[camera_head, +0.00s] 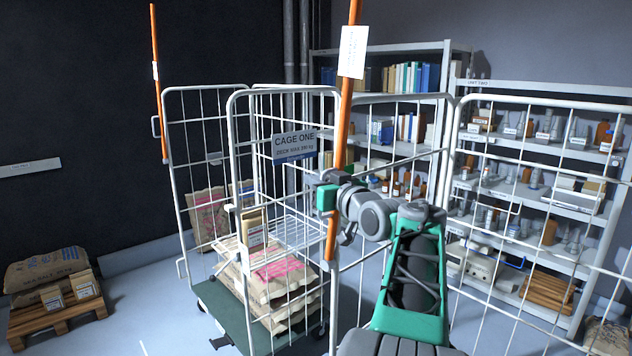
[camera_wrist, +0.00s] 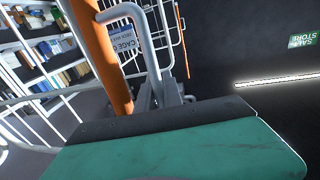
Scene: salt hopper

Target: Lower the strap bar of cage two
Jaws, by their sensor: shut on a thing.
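My gripper (camera_head: 329,196) is shut on an orange strap bar (camera_head: 345,125). The bar stands nearly upright, its top leaning a little right and running out of the picture. A white tag (camera_head: 353,52) hangs high on it, its print too small to read. In the wrist view the same bar (camera_wrist: 99,60) rises just beyond the green and black finger (camera_wrist: 170,140). The bar stands at the near edge of a white wire cage (camera_head: 452,130) on the right. That cage shows no readable name. The bar's lower end shows below my gripper; its hinge cannot be made out.
The wire cage marked CAGE ONE (camera_head: 294,143) stands left, with sacks (camera_head: 280,268) on its green deck. Another orange bar (camera_head: 158,85) stands upright at its far left. Shelves (camera_head: 530,92) line the back. A pallet of sacks (camera_head: 55,318) sits left; floor between is clear.

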